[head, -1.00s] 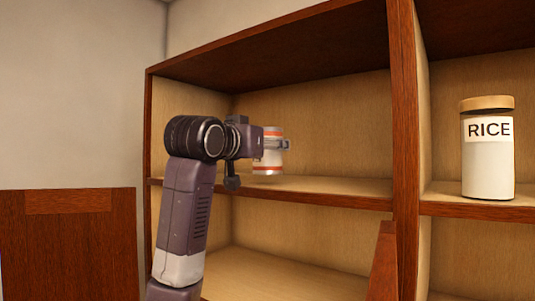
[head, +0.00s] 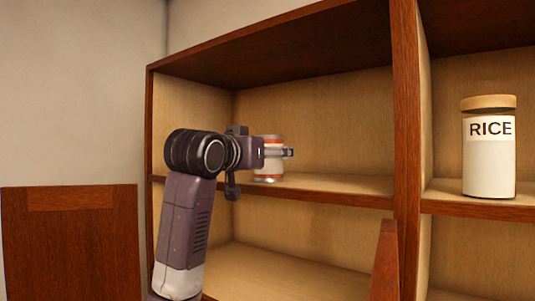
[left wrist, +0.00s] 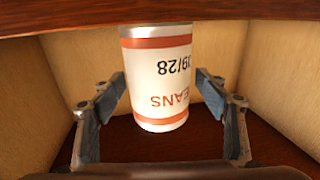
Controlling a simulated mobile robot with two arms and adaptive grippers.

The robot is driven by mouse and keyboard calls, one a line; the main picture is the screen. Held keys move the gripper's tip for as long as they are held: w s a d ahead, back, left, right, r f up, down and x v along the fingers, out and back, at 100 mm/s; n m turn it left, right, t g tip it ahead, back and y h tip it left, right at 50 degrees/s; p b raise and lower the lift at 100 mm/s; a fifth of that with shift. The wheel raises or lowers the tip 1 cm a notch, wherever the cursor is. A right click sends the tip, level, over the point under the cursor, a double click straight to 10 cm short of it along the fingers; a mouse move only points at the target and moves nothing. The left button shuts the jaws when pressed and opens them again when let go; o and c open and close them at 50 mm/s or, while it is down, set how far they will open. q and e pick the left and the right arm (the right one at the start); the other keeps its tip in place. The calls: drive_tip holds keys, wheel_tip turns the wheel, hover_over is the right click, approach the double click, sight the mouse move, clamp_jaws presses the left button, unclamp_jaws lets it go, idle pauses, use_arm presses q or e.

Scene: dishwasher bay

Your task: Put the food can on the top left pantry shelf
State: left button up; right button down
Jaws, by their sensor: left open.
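The food can (head: 268,173), white with orange bands, is upright inside the upper left pantry compartment. Its base appears to be at the top left shelf (head: 330,186), though the exact contact is hard to tell. My left gripper (head: 288,152) is around the can, its fingers open on either side. In the left wrist view the can (left wrist: 160,75) appears upside down, with inverted lettering, between the two spread fingers, with gaps beside it. The gripper hides part of the can in the head view. My right gripper is out of view.
A rice jar (head: 489,155) stands on the upper right shelf, beyond the upright divider (head: 407,120). The top left shelf is bare to the can's right. The lower left shelf (head: 270,270) looks empty. An open wooden door (head: 75,245) stands at the left.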

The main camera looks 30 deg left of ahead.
use_arm(q)
drive_tip(key=shift+r, duration=0.15)
drive_tip(key=shift+s, duration=0.2)
drive_tip(key=s+b, duration=0.7)
drive_tip(key=s, duration=0.4)
drive_tip(key=shift+s+d, duration=0.3)
drive_tip(key=shift+d, duration=0.1)
